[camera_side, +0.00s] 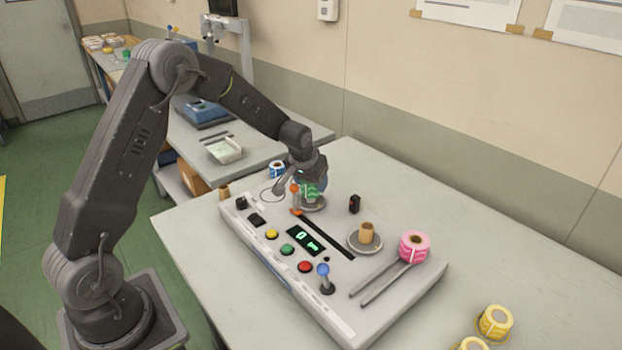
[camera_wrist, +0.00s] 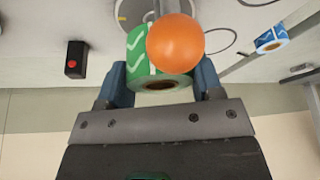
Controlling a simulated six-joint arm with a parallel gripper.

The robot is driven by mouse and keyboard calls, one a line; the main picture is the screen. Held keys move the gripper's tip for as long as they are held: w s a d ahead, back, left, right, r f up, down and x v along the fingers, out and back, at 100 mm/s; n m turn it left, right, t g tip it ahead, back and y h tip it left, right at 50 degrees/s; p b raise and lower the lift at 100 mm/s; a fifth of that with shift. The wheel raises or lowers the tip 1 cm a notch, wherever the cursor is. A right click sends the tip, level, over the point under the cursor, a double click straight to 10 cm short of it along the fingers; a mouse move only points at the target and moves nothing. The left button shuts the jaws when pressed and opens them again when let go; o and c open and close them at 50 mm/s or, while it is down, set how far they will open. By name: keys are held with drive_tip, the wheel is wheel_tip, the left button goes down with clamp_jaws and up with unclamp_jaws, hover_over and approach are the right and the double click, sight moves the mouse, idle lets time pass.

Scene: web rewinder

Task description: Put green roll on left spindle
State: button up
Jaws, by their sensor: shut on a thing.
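The green roll (camera_side: 312,190) with white marks is between the fingers of my gripper (camera_side: 310,181), at the left end of the machine. In the wrist view the green roll (camera_wrist: 137,48) sits between the two blue fingers of my gripper (camera_wrist: 162,80), which are shut on it. The left spindle's grey disc (camera_side: 316,207) shows just below the roll; part of a disc (camera_wrist: 128,10) also shows beyond it in the wrist view. I cannot tell whether the roll is seated or just above the disc. An orange ball (camera_wrist: 175,43) covers part of the roll in the wrist view.
The right spindle (camera_side: 367,235) bears a bare brown core. A pink roll (camera_side: 414,246) stands at the machine's right end. A small black device (camera_side: 354,204) stands behind the machine. A blue roll (camera_side: 277,169) lies at the left, and yellow rolls (camera_side: 495,322) at front right.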

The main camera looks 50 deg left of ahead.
drive_tip(key=shift+f, duration=1.25)
idle(0.6)
drive_tip(key=o, duration=1.1)
drive_tip(key=shift+r, duration=3.8)
drive_tip(key=s+d+r+m+t, duration=0.1)
drive_tip(key=s+d+r, duration=0.4)
drive_tip(key=s+r, duration=0.25)
drive_tip(key=s+d+r+m, duration=0.1)
drive_tip(key=s+d+r, duration=0.45)
drive_tip(key=s, duration=0.25)
drive_tip(key=s+d, duration=0.1)
drive_tip(key=s, duration=0.4)
drive_tip(key=s+d+m+h, duration=0.1)
drive_tip(key=s+d, duration=0.1)
drive_tip(key=s, duration=0.3)
drive_tip(key=s+d+r+m, duration=0.1)
drive_tip(key=s, duration=0.5)
drive_tip(key=shift+s+d+r+h, duration=0.1)
drive_tip(key=shift+d+h, duration=0.1)
drive_tip(key=shift+h, duration=0.1)
